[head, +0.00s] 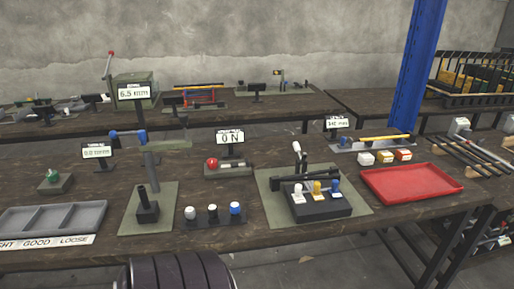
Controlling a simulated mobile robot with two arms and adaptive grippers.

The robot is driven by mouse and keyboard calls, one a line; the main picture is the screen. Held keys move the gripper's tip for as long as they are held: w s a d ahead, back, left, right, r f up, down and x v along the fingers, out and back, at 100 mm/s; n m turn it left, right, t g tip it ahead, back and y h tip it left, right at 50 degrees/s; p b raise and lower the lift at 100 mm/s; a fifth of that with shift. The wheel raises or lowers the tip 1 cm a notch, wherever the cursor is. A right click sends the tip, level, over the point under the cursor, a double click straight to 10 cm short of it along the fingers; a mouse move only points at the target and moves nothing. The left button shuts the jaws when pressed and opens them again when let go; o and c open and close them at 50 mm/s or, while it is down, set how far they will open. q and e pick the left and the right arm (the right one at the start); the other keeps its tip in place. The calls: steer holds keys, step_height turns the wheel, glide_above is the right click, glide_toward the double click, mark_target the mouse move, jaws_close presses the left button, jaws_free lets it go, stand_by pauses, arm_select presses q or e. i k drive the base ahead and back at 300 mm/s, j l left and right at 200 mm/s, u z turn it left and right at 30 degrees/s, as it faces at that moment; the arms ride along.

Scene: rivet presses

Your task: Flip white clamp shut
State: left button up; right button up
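A black block fixture (320,209) sits on a green-grey mat (272,206) right of the middle of the near table. Behind the block stands a dark lever with a white top (296,147), and dark bars lie across the block. Neither of my grippers is in view.
A red tray (412,182) lies right of the mat. A blue post (417,70) rises behind.

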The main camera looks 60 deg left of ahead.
mark_target(296, 145)
steer(key=u, duration=1.75)
steer(key=l+u, duration=0.2)
steer(key=l, duration=0.3)
steer(key=l+u, duration=0.2)
steer(key=l, duration=0.3)
steer(key=k+l+u, duration=0.15)
steer(key=l, duration=0.35)
steer(key=k+l+u, duration=0.2)
steer(key=l, duration=0.3)
steer(key=i, duration=0.1)
